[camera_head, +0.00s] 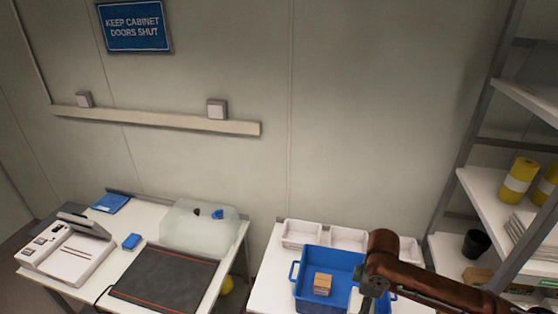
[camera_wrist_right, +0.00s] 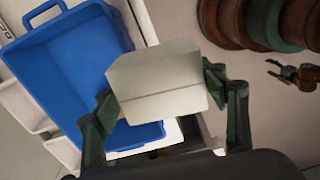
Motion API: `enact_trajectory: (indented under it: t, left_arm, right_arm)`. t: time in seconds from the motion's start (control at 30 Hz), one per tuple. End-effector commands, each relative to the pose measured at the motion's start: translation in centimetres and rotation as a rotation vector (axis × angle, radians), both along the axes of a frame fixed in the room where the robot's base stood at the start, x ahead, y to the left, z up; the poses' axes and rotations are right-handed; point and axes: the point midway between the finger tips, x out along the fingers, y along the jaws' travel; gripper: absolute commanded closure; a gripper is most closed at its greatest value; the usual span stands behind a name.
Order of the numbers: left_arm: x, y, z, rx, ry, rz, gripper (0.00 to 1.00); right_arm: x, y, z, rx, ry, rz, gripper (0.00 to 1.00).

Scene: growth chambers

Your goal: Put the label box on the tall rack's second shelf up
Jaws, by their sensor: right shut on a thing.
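My right gripper (camera_wrist_right: 165,108) is shut on a pale, off-white box (camera_wrist_right: 157,80), held between its green fingers. I take it to be the label box, but no writing is readable. In the head view my right arm comes in from the right, its wrist over the blue bin's right side; the held box is not clear there. The tall rack stands at the right, with a shelf (camera_head: 480,186) bearing yellow-and-white containers, a lower shelf (camera_head: 446,250) and a higher one (camera_head: 528,98). What looks like my left gripper (camera_wrist_right: 298,73) is small at the wrist view's right edge.
A blue bin (camera_head: 296,292) with a small tan box (camera_head: 322,283) stands on the white table before white trays (camera_head: 302,234). A black cup (camera_head: 475,243) stands on the rack's lower shelf. A grey upright (camera_head: 464,150) edges the rack. The higher shelf's visible part is bare.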

Motion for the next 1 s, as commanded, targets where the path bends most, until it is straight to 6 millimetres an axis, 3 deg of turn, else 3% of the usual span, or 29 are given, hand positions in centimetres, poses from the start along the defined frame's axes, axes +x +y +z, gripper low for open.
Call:
enact_trajectory:
  t: [0.6, 0.8, 1.0]
  left_arm:
    - [-0.3, 0.0, -2.1, 0.0, 0.004, 0.0, 0.45]
    - [-0.2, 0.0, -2.4, 0.0, 0.004, 0.0, 0.45]
    - [-0.2, 0.0, -2.4, 0.0, 0.004, 0.0, 0.45]
  right_arm:
    - [-2.2, 3.2, 2.2, -0.02, 0.007, -1.024, 0.6]
    - [-2.6, 3.6, 2.5, -0.024, 0.005, -1.201, 0.6]
    - [-2.7, 3.6, 2.7, -0.025, 0.002, -1.248, 0.6]
